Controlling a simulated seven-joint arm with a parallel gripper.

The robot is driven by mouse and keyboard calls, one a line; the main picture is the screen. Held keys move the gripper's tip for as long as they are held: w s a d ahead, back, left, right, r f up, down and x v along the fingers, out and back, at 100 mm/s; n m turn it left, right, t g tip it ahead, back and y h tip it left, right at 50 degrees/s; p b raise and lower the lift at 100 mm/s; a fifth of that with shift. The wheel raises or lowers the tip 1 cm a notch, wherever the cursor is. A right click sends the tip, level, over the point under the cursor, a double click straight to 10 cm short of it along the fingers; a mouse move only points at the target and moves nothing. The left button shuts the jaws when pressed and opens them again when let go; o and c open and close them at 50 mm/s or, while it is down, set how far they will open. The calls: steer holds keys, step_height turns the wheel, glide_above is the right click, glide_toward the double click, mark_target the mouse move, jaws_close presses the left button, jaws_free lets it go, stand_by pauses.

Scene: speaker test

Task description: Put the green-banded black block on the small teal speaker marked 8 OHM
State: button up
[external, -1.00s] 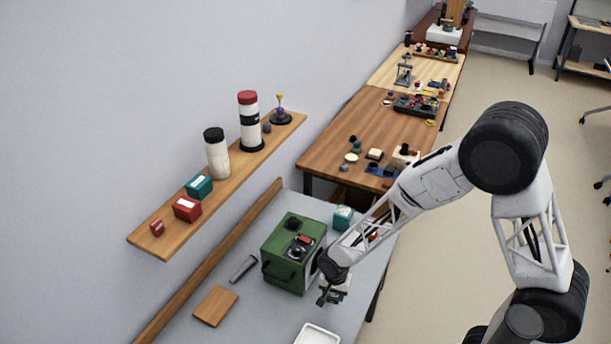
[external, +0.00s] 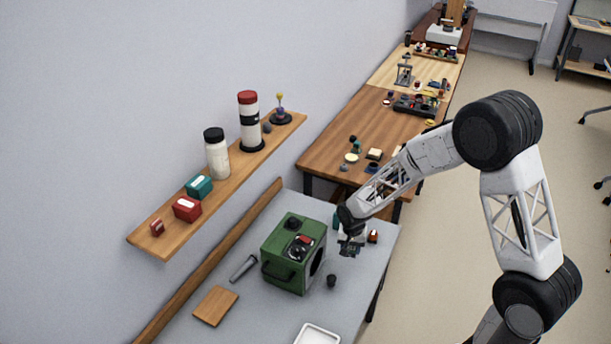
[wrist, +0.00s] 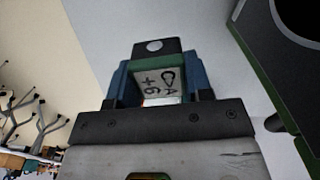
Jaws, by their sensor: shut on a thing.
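My gripper (external: 350,246) is above the grey bench, right of the green box, and is shut on a block. In the wrist view the green-banded black block (wrist: 160,63) sits between the fingers of my gripper (wrist: 160,82). Its pale face carries dark markings, and a dark part with a white disc shows beyond it. A teal box (external: 336,223) on the bench is mostly hidden behind my gripper. Another teal box (external: 199,187) with a pale label stands on the wall shelf. No 8 OHM mark is legible on either box.
The green box (external: 288,262) stands close to my gripper, with a small black cup-like thing (external: 331,281) beside it. A small orange-and-black thing (external: 373,237) is near the bench's right edge.

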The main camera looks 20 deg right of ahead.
steer(key=w+d+r, duration=0.1)
steer(key=w, duration=0.4)
steer(key=w+d+r, duration=0.1)
steer(key=w+d, duration=0.1)
steer(key=w, duration=0.4)
steer(key=w+d+r, duration=0.2)
steer(key=w, duration=0.4)
steer(key=w+d+r, duration=0.2)
steer(key=w+d, duration=0.3)
steer(key=w, duration=0.5)
steer(key=w+d+f+n, duration=0.1)
steer(key=w+d+f, duration=0.2)
steer(key=d, duration=0.3)
steer(key=w+d+f+n, duration=0.2)
steer(key=w+d+f, duration=0.15)
steer(key=d, duration=0.25)
steer(key=s+a+r+m, duration=0.2)
steer(key=s+a+m, duration=0.2)
steer(key=s, duration=0.6)
steer(key=s+a+r+m, duration=0.2)
steer(key=s+a+m, duration=0.3)
steer(key=s, duration=0.4)
steer(key=s+a+r+m, duration=0.3)
steer(key=s+a+m, duration=0.2)
steer(key=s, duration=0.5)
steer(key=shift+s+a+m, duration=0.25)
steer(key=shift+s+m, duration=0.05)
steer(key=shift+m, duration=0.2)
